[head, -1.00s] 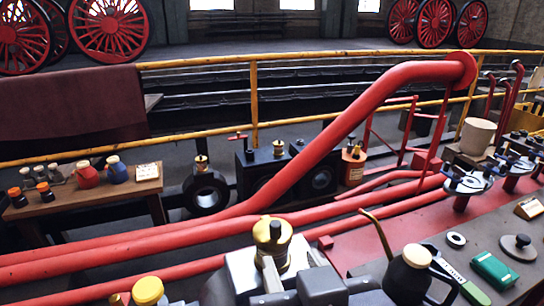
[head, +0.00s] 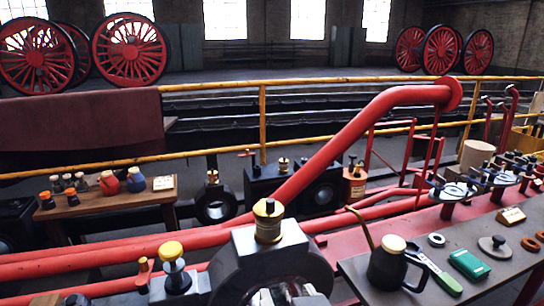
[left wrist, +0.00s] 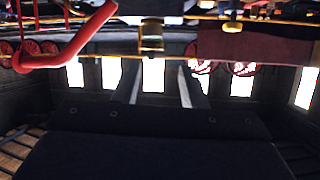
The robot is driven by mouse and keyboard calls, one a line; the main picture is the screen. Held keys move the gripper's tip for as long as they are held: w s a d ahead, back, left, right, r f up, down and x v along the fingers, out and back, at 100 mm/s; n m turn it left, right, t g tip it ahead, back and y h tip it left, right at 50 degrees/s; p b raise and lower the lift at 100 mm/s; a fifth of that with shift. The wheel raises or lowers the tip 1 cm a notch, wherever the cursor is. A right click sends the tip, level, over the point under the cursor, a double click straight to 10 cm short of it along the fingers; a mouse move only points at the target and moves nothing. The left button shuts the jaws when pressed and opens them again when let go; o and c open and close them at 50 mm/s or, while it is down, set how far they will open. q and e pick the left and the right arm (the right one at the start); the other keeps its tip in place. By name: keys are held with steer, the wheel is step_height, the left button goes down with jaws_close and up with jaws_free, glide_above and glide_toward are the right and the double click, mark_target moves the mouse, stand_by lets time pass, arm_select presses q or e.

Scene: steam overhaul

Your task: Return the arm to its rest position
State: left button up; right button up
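My left gripper (head: 288,294) shows only in part at the bottom middle of the head view, in front of a dark round housing. In the left wrist view its two grey fingers (left wrist: 162,85) stand well apart with nothing between them. A brass oil cup (head: 268,220) stands upright on the housing, beyond and apart from the gripper. A brass cup also shows past the fingertips in the left wrist view (left wrist: 152,38), where the scene appears upside down. My right gripper is in neither view.
Thick red pipes (head: 130,250) cross behind the housing. A yellow-topped cup (head: 173,258) stands left of it. A wooden table (head: 110,203) with small pots stands at left.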

arm_select(q)
steer(key=w+a+f+m+g, duration=0.1)
steer(key=w+a+f+g, duration=0.15)
steer(key=a+f, duration=0.35)
steer(key=w+a+f+g, duration=0.2)
steer(key=a+f+g, duration=0.2)
steer(key=a, duration=0.3)
steer(key=s+a+f+n+g+h, duration=0.1)
steer(key=s+a+f+h, duration=0.55)
steer(key=a+f, duration=0.45)
step_height(320, 180, up, 32)
steer(key=d+p, duration=0.1)
steer(key=p, duration=3.2)
steer(key=shift+s+d+f, duration=0.15)
steer(key=shift+s, duration=0.2)
